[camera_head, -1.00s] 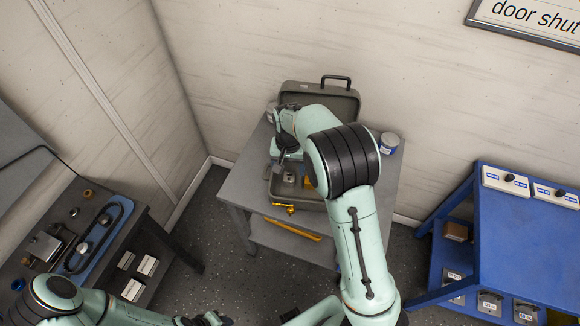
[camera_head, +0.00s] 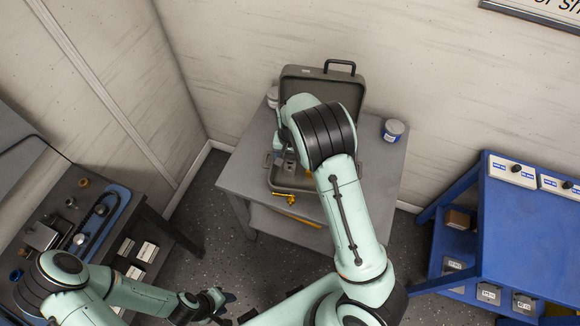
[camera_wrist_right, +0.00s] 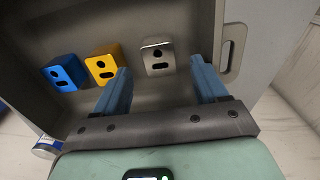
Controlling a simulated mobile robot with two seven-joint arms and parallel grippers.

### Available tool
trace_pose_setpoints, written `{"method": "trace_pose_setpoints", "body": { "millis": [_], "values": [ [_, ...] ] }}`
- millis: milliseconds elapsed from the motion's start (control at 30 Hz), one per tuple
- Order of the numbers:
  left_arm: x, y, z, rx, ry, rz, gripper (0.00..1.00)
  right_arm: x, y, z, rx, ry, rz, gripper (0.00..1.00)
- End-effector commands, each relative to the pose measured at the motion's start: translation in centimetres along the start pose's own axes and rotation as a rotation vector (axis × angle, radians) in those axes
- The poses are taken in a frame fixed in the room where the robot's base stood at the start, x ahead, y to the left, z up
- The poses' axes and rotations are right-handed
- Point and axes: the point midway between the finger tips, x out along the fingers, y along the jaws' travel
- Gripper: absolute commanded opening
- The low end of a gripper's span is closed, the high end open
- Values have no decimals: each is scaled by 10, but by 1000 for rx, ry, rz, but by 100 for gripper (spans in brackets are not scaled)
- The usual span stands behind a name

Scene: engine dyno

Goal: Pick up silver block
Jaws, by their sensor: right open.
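In the right wrist view the silver block (camera_wrist_right: 157,57), with a round hole and a slot in its face, sits inside the open grey case (camera_head: 295,180). My right gripper (camera_wrist_right: 160,68) is open, with its blue fingers spread and the silver block showing between and beyond the tips. I see no contact. In the head view my right arm reaches over the case and hides much of its inside. My left gripper (camera_head: 212,302) is low at the left, away from the case; its jaws are too small to read.
A yellow block (camera_wrist_right: 104,64) and a blue block (camera_wrist_right: 65,72) stand left of the silver one. The case rests on a grey table (camera_head: 378,172) with a blue-and-white can (camera_head: 393,130). A blue bench (camera_head: 530,230) stands right, a dark workbench (camera_head: 60,215) left.

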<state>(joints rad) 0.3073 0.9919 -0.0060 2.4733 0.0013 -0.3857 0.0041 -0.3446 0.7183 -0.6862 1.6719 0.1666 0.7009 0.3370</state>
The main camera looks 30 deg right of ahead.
Motion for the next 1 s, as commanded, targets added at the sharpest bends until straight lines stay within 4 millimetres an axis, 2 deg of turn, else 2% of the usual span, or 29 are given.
{"method": "trace_pose_setpoints", "body": {
  "millis": [200,300,567,600,767,800,1000],
  "values": [
    [-2,1,-1,1,2,1,39,34,1,2,0,-4,4,72],
    [-1,1,-1,1,1,1,39,44,1,2,1,-2,2,72],
    [-1,1,-1,1,2,0,39,47,0,2,0,-1,0,72],
    [-1,1,-1,1,1,0,39,47,0,2,0,-1,0,66],
    [-1,1,-1,1,2,0,39,47,0,2,0,-1,0,14],
    [-1,1,-1,1,2,0,39,47,0,2,0,-1,0,11],
    [-1,1,-1,1,1,0,39,46,0,1,0,0,0,11]
  ]
}}
